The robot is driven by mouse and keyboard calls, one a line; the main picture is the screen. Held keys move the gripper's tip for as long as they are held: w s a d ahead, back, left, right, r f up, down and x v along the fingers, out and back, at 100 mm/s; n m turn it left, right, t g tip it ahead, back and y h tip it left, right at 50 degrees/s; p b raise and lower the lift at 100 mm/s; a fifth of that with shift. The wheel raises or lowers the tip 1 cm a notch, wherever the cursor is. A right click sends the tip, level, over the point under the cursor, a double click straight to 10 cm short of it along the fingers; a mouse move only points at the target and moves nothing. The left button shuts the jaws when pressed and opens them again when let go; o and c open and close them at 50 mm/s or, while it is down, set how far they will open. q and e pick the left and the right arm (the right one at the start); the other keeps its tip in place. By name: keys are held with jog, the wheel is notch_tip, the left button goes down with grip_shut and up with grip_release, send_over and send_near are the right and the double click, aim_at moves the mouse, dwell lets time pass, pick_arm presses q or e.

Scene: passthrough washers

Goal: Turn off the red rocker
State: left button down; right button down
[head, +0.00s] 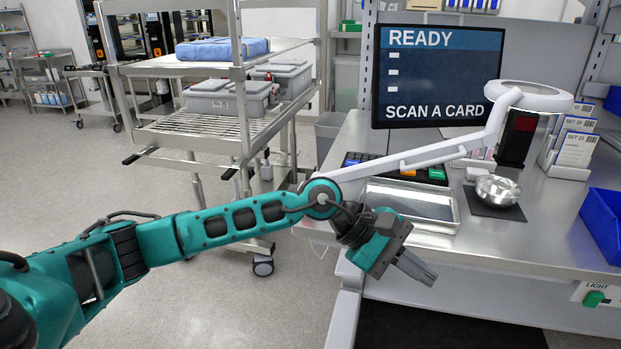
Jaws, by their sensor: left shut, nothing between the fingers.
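I cannot make out a red rocker in the head view. A green switch (594,299) sits on a white plate marked LIGHT on the bench's front at the right edge. My left gripper (427,274) is shut and empty, in front of the bench's front edge and pointing down to the right. It is well to the left of the green switch and apart from it. My right gripper is not in view.
The steel bench (555,225) holds a shallow tray (412,201), a metal bowl (497,190), a black scanner (516,138) with a dark red window, and blue bins (603,225). A white lamp arm (425,155) crosses above. A wire cart (190,130) stands left.

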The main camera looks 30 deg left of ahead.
pick_arm(q)
jog(key=s+d+r+n+t+h, duration=0.1)
jog(key=s+d+n+t+h, duration=0.15)
jog(key=n, duration=0.55)
jog(key=s+d+r+n+t+h, duration=0.1)
jog(key=d+n+h, duration=0.25)
jog(key=n, duration=0.35)
jog(key=a+f+n+t+y, duration=0.4)
jog(key=f+n+t+y, duration=0.1)
jog(key=n, duration=0.9)
jog(key=a+f+n+t+y, duration=0.4)
jog(key=f+n+t, duration=0.15)
jog(key=n, duration=0.75)
jog(key=s+a+f+n+g+y, duration=0.3)
jog(key=s+f+n, duration=0.3)
jog(key=f+n, duration=0.2)
jog(key=s+a+f+n+g+y, duration=0.3)
jog(key=s+f+n, duration=0.4)
jog(key=n, duration=0.1)
jog(key=shift+a+f, duration=0.4)
